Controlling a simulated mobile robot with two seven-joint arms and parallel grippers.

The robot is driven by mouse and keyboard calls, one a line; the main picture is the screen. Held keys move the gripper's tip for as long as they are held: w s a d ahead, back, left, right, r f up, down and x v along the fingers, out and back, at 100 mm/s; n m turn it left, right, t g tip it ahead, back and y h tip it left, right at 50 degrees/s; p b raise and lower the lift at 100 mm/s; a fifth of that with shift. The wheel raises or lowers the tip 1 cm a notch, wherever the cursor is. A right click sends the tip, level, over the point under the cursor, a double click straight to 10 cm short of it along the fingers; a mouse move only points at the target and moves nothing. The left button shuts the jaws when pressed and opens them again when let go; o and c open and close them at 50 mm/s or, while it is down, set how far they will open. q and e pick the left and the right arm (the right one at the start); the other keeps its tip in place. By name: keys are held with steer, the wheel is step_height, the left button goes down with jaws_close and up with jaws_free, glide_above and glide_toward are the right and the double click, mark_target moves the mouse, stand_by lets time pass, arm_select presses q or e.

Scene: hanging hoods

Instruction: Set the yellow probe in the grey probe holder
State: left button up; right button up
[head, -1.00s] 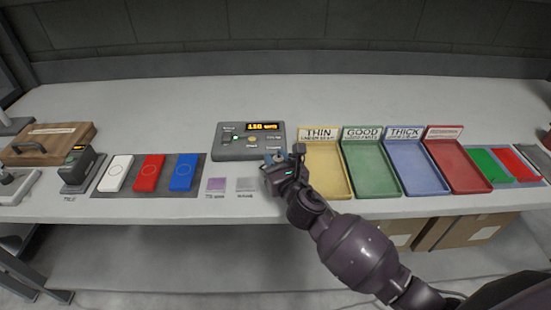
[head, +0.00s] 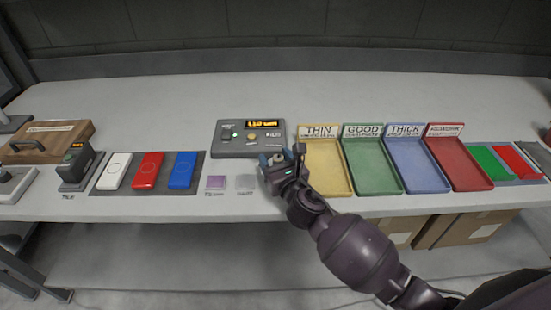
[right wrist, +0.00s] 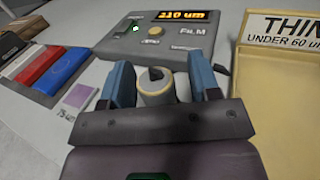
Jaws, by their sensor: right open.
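My right gripper (head: 276,159) is over the front of the bench, just in front of the grey gauge (head: 248,139). In the right wrist view its blue fingers (right wrist: 162,78) are open, one on each side of a short pale cylinder with a dark top and a yellowish ring, which looks like the yellow probe (right wrist: 155,92) standing in its place. The fingers look apart from it. The grey probe holder cannot be clearly told apart there; the gripper hides its lower part. My left gripper is not in view.
The gauge shows a lit orange readout in the right wrist view (right wrist: 180,15). The yellow THIN tray (head: 325,170) stands close to the right of the gripper. White, red and blue panels (head: 148,171) lie on a mat at left, with small sample squares (head: 216,183) nearer.

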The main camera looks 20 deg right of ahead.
steer(key=shift+s, duration=0.1)
steer(key=s, duration=0.7)
steer(key=s+d, duration=0.1)
steer(key=s, duration=0.2)
steer(key=shift+s+p, duration=0.3)
